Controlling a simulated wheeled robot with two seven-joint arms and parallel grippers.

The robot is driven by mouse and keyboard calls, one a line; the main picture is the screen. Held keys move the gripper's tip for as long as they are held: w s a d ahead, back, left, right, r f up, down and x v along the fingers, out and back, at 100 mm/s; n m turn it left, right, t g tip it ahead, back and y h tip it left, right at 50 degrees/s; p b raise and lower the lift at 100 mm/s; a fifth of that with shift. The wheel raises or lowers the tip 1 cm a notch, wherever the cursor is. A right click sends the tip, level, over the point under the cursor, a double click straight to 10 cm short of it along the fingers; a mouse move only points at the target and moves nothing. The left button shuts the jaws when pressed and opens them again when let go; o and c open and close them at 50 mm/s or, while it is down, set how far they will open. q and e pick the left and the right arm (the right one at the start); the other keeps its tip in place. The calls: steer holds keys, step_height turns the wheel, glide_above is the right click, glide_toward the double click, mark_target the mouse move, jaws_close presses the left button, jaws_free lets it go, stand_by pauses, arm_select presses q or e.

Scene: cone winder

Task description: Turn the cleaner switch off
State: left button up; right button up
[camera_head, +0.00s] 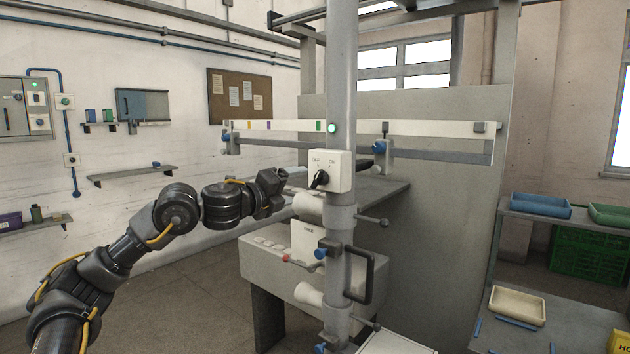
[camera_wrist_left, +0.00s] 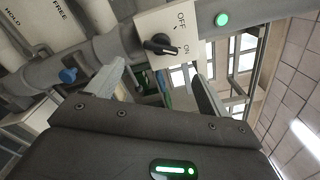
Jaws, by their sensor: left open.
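The cleaner switch (camera_head: 320,179) is a black rotary knob on a white box marked OFF and ON, mounted on a grey upright post. It also shows in the left wrist view (camera_wrist_left: 160,45), where its pointer lies toward the ON mark. A green lamp (camera_head: 332,127) above the box is lit. My left gripper (camera_head: 295,175) is just left of the switch box. In the left wrist view my left gripper (camera_wrist_left: 160,85) is open and empty, its fingers spread below the knob and apart from it. My right gripper is not in view.
A grey machine table (camera_head: 385,190) lies behind the post. Blue and green trays stand on a shelf at right.

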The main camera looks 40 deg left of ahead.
mark_target(316, 181)
arm_select(q)
steer(key=w+p, duration=0.3)
steer(key=w, duration=0.5)
steer(key=shift+w+r+p, duration=0.1)
steer(key=shift+w+p, duration=0.2)
steer(key=shift+w, duration=0.55)
steer(key=c, duration=1)
